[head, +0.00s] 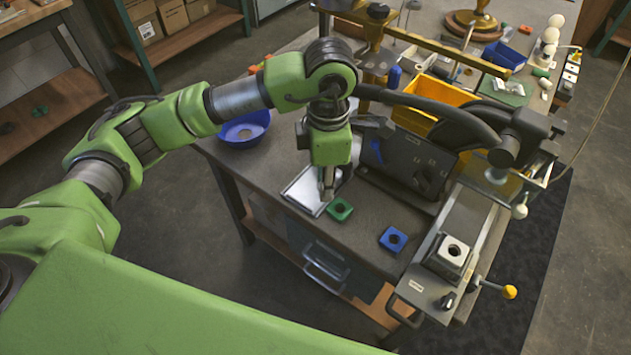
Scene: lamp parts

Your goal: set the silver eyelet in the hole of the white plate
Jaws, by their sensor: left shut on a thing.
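My left gripper (327,196) points straight down over the right side of a shallow pale tray (300,190) on the bench. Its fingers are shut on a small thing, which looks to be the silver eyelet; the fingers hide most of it. The white plate (443,262) is a square piece with a dark round hole, lying on the grey fixture at the right. It is well to the right of my left gripper and apart from it. My right gripper is out of view.
A dark machine (405,160) stands behind. A blue bowl (232,137) is at the left. A yellow-knobbed lever (510,292) sticks out at the right.

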